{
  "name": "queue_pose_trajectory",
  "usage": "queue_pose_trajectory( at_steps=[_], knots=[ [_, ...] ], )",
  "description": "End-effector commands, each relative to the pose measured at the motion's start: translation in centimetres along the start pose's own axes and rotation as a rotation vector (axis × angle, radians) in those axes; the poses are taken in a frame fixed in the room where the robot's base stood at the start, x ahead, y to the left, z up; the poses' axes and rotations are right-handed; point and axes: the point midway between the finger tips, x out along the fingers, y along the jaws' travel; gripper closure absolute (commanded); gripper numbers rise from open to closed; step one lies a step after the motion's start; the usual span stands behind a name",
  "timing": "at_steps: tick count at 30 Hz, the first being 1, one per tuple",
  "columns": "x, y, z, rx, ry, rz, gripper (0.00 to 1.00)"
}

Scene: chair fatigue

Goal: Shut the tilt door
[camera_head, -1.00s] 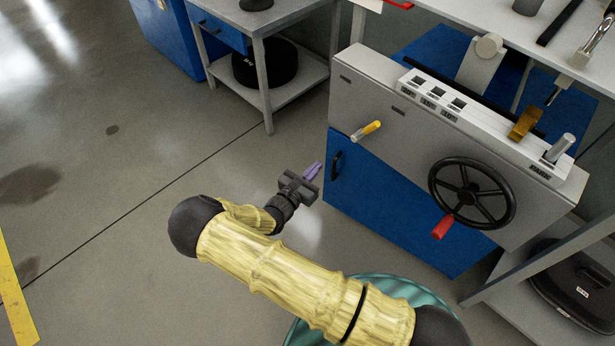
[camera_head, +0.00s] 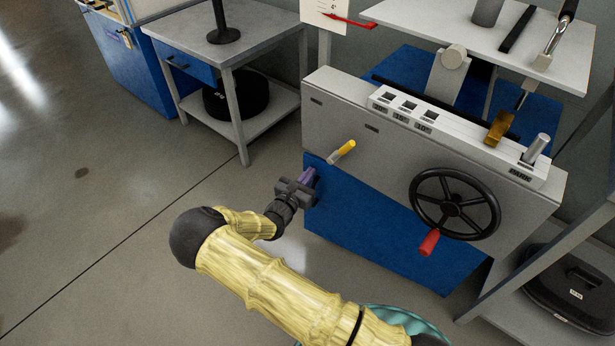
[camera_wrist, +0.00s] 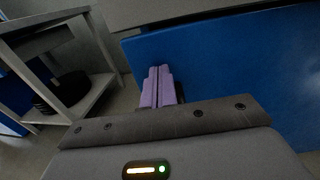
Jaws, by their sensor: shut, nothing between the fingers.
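The tilt door is the blue panel (camera_head: 385,225) low on the front of the grey machine. I cannot tell whether it is fully closed or slightly tilted. My gripper (camera_head: 307,176) is at the door's upper left part, in front of where its dark handle was seen; the handle is now hidden. In the wrist view the purple fingers (camera_wrist: 158,88) are together and empty, pointing at the blue panel (camera_wrist: 225,60) near its left edge. I cannot tell whether they touch it.
A black handwheel (camera_head: 454,203) with a red knob and a yellow-tipped lever (camera_head: 342,152) stick out from the machine's front above the door. A grey side table (camera_head: 245,50) stands to the left. A shelf with a black case (camera_head: 570,285) is at right. The left floor is clear.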

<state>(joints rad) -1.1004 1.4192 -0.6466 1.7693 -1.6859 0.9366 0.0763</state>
Motion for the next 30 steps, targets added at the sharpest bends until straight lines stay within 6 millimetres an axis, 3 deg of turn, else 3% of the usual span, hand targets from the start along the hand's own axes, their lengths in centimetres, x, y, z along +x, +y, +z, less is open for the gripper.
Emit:
queue_pose_trajectory(
  at_steps=[5,15,18,30],
  knots=[
    [1.9,0.1,-0.1,0.003,-0.003,-0.034,1.00],
    [9.2,-0.2,0.0,0.002,-0.001,-0.101,1.00],
    [10.5,-0.4,0.0,0.000,0.000,-0.098,1.00],
    [11.4,-0.7,0.1,-0.002,-0.001,-0.100,1.00]
  ],
)
